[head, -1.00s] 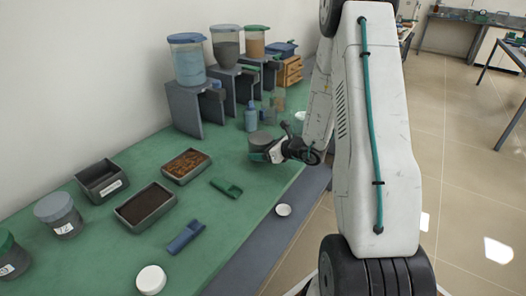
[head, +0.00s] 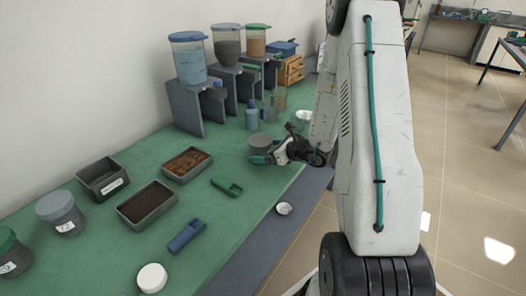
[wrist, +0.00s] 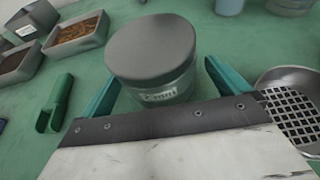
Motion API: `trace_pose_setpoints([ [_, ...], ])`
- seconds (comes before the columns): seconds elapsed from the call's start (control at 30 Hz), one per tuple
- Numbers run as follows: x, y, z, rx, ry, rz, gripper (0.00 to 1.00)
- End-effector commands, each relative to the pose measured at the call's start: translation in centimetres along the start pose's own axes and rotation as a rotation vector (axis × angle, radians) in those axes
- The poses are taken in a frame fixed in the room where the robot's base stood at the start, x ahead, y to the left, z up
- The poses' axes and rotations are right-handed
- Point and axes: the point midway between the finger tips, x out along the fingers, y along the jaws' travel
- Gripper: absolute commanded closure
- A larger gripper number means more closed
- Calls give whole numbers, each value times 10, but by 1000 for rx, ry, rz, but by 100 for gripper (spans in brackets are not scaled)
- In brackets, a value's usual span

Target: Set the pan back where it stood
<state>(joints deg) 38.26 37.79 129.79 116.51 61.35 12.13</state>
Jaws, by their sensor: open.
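A round grey-lidded container (head: 260,143) with a pale label stands upright on the green bench; the wrist view shows it (wrist: 152,50) between and just beyond my fingers. My gripper (head: 277,155) is open, with its green fingertips (wrist: 163,88) spread on either side of the container's near side. I see a gap on the left; contact on the right is hard to tell. A shallow metal pan (wrist: 264,77) with a dark grid lies right of my gripper in the wrist view. It seems to be the pale dish (head: 303,116) beyond my gripper in the head view.
A green scoop (head: 227,187), a blue scoop (head: 187,236) and filled trays (head: 147,206) lie nearer on the bench. Dispensers (head: 190,75) line the wall. A small white dish (head: 284,208) sits by the front edge. Bare bench separates the container and green scoop.

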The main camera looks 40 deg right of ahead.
Motion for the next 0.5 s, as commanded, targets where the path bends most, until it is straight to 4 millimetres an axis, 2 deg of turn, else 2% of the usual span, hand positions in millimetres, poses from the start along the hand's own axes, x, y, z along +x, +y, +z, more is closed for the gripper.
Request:
trace_pose_setpoints([
  [0.1, -28, -2, 1, 1, -1, -5, 0],
  [0.3, -70, -1, 0, 2, 0, -5, 0],
  [0.5, -94, -1, 0, 1, -1, -3, 0],
])
